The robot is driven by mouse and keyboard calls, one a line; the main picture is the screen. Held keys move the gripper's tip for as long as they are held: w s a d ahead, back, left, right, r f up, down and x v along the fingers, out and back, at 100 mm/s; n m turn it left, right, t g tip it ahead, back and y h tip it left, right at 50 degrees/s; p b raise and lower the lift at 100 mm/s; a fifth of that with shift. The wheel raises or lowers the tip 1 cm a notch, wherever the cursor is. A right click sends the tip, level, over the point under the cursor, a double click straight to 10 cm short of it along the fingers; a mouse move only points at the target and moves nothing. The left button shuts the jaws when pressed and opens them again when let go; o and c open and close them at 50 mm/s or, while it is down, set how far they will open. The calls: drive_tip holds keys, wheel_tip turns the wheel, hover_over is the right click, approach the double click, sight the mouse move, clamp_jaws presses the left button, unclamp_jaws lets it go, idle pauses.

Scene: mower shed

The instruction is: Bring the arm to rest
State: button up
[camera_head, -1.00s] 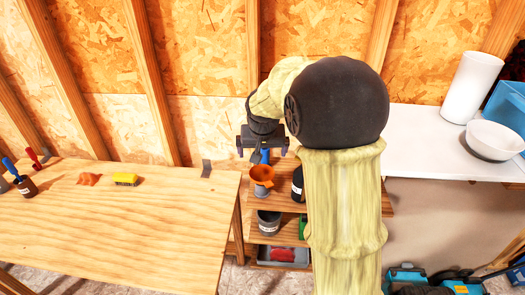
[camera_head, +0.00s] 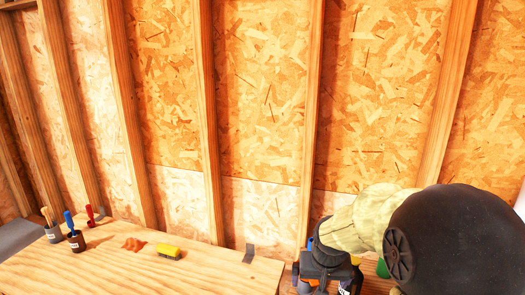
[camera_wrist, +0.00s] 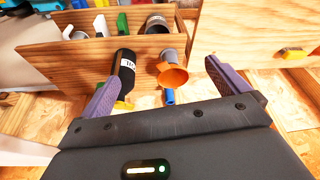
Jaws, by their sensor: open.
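My gripper (camera_wrist: 163,72) is open in the wrist view, its two purple fingers wide apart with nothing held between them. Beyond the fingers are an orange funnel (camera_wrist: 173,77) and a black bottle (camera_wrist: 126,72) with a white label. A small blue item (camera_wrist: 169,97) shows below the funnel. In the head view, my gripper (camera_head: 322,264) is low at the right of centre, past the right end of the wooden bench; its fingers are mostly hidden. My black arm joint fills the lower right corner.
A studded wood-panel wall (camera_head: 255,130) stands behind.

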drive_tip(key=s+f+n+g, duration=0.1)
drive_tip(key=s+f, duration=0.3)
drive_tip(key=s, duration=0.9)
drive_tip(key=shift+s+d, duration=0.25)
drive_tip(key=shift+s, duration=0.05)
drive_tip(key=shift+r, duration=0.1)
idle(0.5)
